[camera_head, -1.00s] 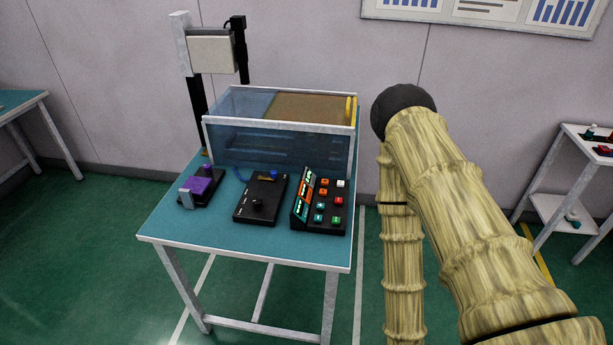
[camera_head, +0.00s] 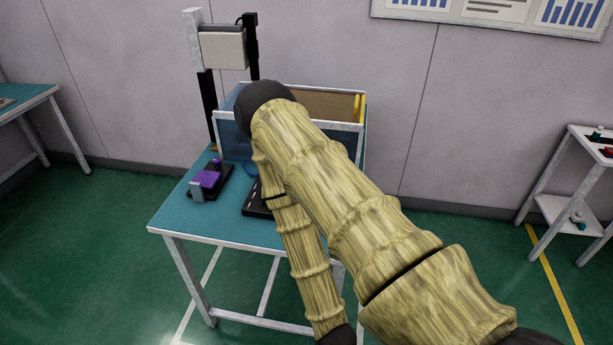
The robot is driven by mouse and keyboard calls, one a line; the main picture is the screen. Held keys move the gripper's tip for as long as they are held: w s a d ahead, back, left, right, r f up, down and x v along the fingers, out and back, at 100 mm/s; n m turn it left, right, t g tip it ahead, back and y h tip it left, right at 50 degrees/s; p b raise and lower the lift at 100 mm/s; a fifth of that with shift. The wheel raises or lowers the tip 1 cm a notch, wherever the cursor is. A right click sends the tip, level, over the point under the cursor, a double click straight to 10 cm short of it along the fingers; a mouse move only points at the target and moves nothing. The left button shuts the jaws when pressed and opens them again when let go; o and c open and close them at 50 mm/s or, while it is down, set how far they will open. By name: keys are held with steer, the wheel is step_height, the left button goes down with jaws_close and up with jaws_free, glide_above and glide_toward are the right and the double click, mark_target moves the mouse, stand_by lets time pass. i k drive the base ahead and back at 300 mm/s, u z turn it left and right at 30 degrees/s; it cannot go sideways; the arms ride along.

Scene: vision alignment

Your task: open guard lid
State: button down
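The guard box stands at the back of the teal table (camera_head: 185,222). It has a pale metal frame (camera_head: 363,145) and bluish see-through panels. A yellow handle (camera_head: 358,106) stands at the right end of its top, beside a brown panel (camera_head: 318,103). I cannot tell clearly whether the lid is shut. My own arm crosses in front of the box and hides its middle and most of its front. My gripper is out of the picture; the lower arm link runs down to the bottom edge.
A purple device (camera_head: 207,180) sits at the table's left. A black box (camera_head: 257,205) shows partly behind my arm. A post with a pale box (camera_head: 222,48) rises behind the table. Another table (camera_head: 30,98) stands at left, a white stand (camera_head: 575,180) at right.

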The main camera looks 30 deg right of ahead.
mark_target(320, 101)
steer(key=k, duration=0.6)
steer(key=z, duration=0.95)
steer(key=i, duration=0.5)
steer(key=u, duration=0.05)
steer(key=k, duration=0.65)
steer(key=z, duration=0.75)
steer(key=i, duration=1.1)
steer(key=u, duration=0.55)
steer(key=i, duration=0.45)
steer(key=u, duration=0.45)
